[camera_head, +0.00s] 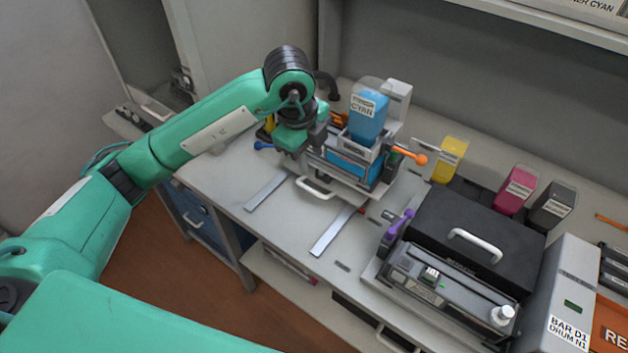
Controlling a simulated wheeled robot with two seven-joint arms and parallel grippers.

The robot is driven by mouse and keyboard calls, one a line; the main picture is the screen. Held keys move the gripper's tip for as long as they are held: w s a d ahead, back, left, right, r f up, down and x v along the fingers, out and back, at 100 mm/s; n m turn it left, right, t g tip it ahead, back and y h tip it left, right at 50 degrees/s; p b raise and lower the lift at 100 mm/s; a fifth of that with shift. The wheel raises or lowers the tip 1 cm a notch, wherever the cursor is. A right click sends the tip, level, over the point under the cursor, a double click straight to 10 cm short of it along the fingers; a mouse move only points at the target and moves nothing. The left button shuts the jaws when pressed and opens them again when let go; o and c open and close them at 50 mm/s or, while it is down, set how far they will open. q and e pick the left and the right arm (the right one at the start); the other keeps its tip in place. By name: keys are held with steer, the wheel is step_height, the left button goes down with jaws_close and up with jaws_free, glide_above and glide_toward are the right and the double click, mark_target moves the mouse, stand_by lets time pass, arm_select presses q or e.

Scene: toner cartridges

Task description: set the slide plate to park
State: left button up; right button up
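The slide plate carries a blue-fronted station (352,172) at the back middle of the bench. A white bar handle (315,189) sticks out at its front. A cartridge marked "CYAN" (367,115) stands upright in the station's top. Two pale rail strips (267,191) run forward from the station along the bench. My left gripper (292,158) points down at the station's left side, above and behind the handle. Its fingers are small and partly hidden, so I cannot tell whether they are open or touching anything. My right gripper is not in view.
An orange lever (410,155) sticks out at the station's right. A black printer-like unit (465,250) with a purple lever (400,222) stands to the right. Yellow (450,158), magenta (516,190) and black (552,204) cartridges stand behind it. The bench between the rails is clear.

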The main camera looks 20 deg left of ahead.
arm_select(q)
steer(key=p, duration=0.1)
glide_toward(314, 191)
steer(key=shift+y, duration=0.3)
steer(key=f, duration=0.2)
steer(key=f+p, duration=0.1)
steer(key=f, duration=0.2)
steer(key=w+f, duration=0.1)
steer(key=f, duration=0.1)
steer(key=shift+w+d+f, duration=0.15)
steer(key=shift+d+f, duration=0.2)
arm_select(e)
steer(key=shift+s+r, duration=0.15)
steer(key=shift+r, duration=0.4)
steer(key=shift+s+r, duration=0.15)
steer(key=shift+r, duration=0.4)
arm_select(q)
jaws_close()
